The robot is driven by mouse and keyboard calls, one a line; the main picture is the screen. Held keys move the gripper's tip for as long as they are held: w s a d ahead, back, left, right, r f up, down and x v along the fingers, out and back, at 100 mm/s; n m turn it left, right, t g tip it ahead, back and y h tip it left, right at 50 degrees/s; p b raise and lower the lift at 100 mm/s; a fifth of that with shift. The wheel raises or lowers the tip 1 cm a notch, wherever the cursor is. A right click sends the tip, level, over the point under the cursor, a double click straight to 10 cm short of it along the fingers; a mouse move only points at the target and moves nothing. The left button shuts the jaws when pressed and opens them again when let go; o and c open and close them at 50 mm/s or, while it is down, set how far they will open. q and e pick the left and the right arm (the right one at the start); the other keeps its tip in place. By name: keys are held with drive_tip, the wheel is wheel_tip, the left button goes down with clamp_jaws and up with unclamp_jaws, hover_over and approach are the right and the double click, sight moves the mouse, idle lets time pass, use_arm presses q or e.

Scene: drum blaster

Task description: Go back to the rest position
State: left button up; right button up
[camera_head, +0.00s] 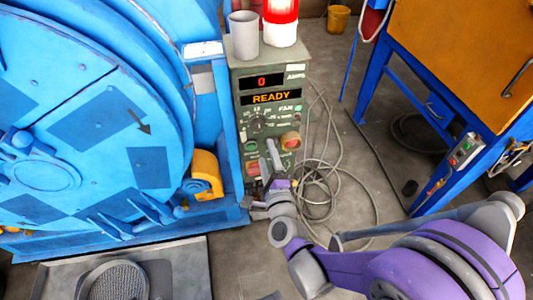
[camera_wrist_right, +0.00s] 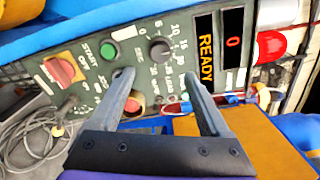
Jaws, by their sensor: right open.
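My right gripper (camera_head: 270,165) is in front of the lower part of the green control panel (camera_head: 243,103) in the head view. In the right wrist view its two fingers (camera_wrist_right: 158,90) are apart with nothing between them, pointing at the panel. The panel shows a red "0" and the word READY. It carries a black knob (camera_wrist_right: 160,50), a green button (camera_wrist_right: 109,50), a red button (camera_wrist_right: 134,104) and a red switch (camera_wrist_right: 62,70) on a yellow plate. I cannot tell whether a fingertip touches the panel. My left gripper is not in view.
A large blue drum machine (camera_head: 75,120) stands left of the panel. A grey cup (camera_head: 243,36) and a lit red beacon (camera_head: 281,14) stand on the panel box. Loose cables (camera_head: 335,180) lie on the floor to the right. A blue-framed orange cabinet (camera_head: 450,45) stands at right.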

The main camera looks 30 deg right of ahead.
drive_tip(key=shift+a, duration=0.1)
drive_tip(key=s+a+f+n+g+y, duration=0.2)
drive_tip(key=a+n+g+y, duration=0.15)
drive_tip(key=n, duration=0.35)
drive_tip(key=s+a+f+n+g+y, duration=0.1)
drive_tip(key=s+a+n+g+y, duration=0.15)
drive_tip(key=a+n, duration=0.35)
drive_tip(key=s+d+f+n+g+h, duration=0.1)
drive_tip(key=s+d+f+n+g, duration=0.15)
drive_tip(key=s+n, duration=0.45)
drive_tip(key=s+d+f+n+g, duration=0.2)
drive_tip(key=s+f+n+g, duration=0.15)
drive_tip(key=s, duration=0.45)
use_arm(q)
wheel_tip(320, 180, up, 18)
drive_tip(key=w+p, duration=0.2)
drive_tip(key=p, duration=1.3)
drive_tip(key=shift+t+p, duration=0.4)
use_arm(e)
wheel_tip(320, 180, up, 18)
drive_tip(key=w+n, duration=0.1)
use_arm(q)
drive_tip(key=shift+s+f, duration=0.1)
use_arm(e)
drive_tip(key=shift+r, duration=0.1)
